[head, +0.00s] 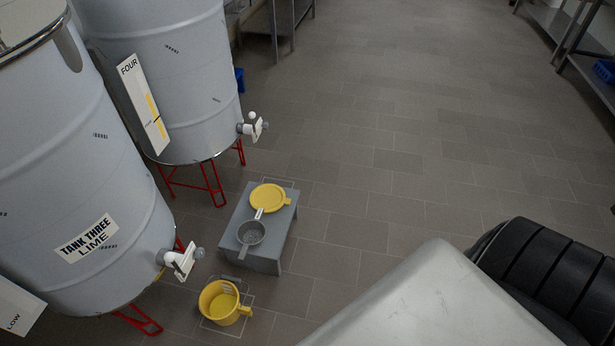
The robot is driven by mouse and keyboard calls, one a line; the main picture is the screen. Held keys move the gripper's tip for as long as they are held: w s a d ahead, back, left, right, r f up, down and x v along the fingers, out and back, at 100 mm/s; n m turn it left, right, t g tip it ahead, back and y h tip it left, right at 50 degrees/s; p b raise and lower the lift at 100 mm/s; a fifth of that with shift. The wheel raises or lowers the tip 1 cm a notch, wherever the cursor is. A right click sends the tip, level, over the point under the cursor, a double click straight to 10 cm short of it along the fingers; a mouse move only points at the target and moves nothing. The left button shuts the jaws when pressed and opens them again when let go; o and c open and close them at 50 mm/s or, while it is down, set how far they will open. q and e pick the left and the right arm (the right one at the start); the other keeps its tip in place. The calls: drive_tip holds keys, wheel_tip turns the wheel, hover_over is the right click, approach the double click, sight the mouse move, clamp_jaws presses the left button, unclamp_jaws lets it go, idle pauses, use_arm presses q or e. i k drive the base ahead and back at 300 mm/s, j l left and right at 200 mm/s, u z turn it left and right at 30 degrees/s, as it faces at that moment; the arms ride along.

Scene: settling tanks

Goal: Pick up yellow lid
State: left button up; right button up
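The yellow lid (268,198) lies flat on the far end of a low grey stool (265,262), with a small tab on its right edge. A grey strainer or ladle (250,233) with handles lies on the stool's near half, close to the lid. A yellow bucket (222,303) stands on the floor in front of the stool, open at the top with something yellow inside. Neither of my grippers shows in the head view.
Tank three (75,180) and tank four (165,80) stand on red legs at the left, their white taps jutting toward the stool. A white surface and a black ribbed part fill the lower right. The tiled floor (400,140) is clear. Metal shelving (575,45) stands at the far right.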

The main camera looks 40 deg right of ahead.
sight(270, 197)
drive_tip(key=z, duration=0.8)
drive_tip(key=u, duration=1.15)
drive_tip(key=i+l+u, duration=0.1)
drive_tip(key=l+u, duration=0.2)
drive_tip(key=u, duration=0.15)
drive_tip(key=l+u, duration=0.3)
drive_tip(key=u, duration=0.15)
drive_tip(key=l+u, duration=0.35)
drive_tip(key=u, duration=0.15)
